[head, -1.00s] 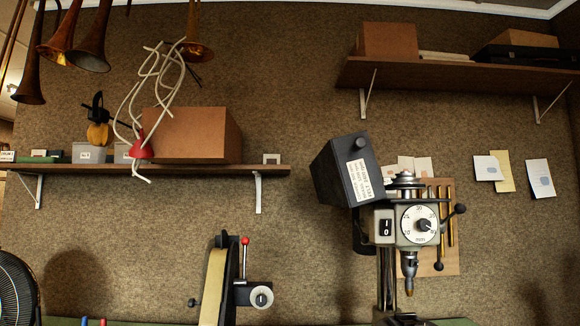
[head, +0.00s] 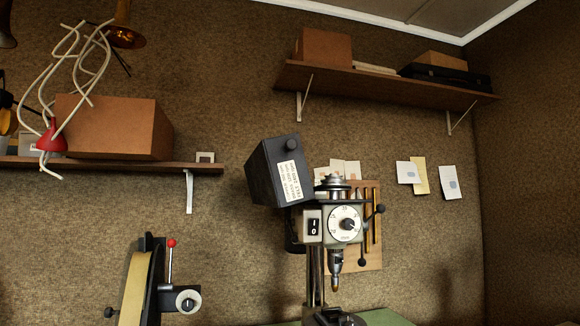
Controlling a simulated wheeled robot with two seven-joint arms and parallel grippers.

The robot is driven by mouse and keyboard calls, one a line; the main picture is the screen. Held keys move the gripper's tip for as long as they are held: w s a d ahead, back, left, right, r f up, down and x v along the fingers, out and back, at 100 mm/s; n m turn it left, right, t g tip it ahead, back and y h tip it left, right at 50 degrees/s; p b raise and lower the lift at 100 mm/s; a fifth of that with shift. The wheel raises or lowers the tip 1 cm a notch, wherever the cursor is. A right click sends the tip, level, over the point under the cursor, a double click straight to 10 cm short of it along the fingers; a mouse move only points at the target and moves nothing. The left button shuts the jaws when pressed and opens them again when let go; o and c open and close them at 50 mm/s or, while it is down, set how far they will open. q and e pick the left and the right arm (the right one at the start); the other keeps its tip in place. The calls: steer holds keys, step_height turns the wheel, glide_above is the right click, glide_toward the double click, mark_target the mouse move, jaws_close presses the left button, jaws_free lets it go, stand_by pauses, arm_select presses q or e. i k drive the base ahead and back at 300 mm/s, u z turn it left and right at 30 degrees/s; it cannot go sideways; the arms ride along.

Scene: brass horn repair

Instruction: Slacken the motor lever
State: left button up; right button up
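A drill press (head: 345,224) stands right of centre, with a white dial, a black I/O switch (head: 313,227) and a chuck pointing down. A dark box-shaped cover (head: 276,172) with a white label sits at its upper left, tilted. Black-knobbed levers (head: 379,209) show at its right side. A belt machine (head: 140,285) at the lower left has an upright lever with a red knob (head: 171,243) and a dial on an arm. I cannot tell which lever is the motor lever. Neither of my grippers is in view.
A low shelf (head: 200,168) at the left holds a brown box (head: 115,127), tangled white cord and a red item. A high shelf (head: 385,90) holds boxes and a black case. Papers hang on the wall at the right. A green surface (head: 385,317) shows below the drill press.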

mark_target(295, 238)
steer(key=z, duration=0.55)
steer(key=k, duration=1.3)
steer(key=u, duration=0.15)
steer(key=i, duration=0.6)
steer(key=u, duration=0.7)
steer(key=i, duration=0.75)
steer(key=z, duration=0.9)
steer(key=i, duration=0.6)
steer(key=z, duration=0.7)
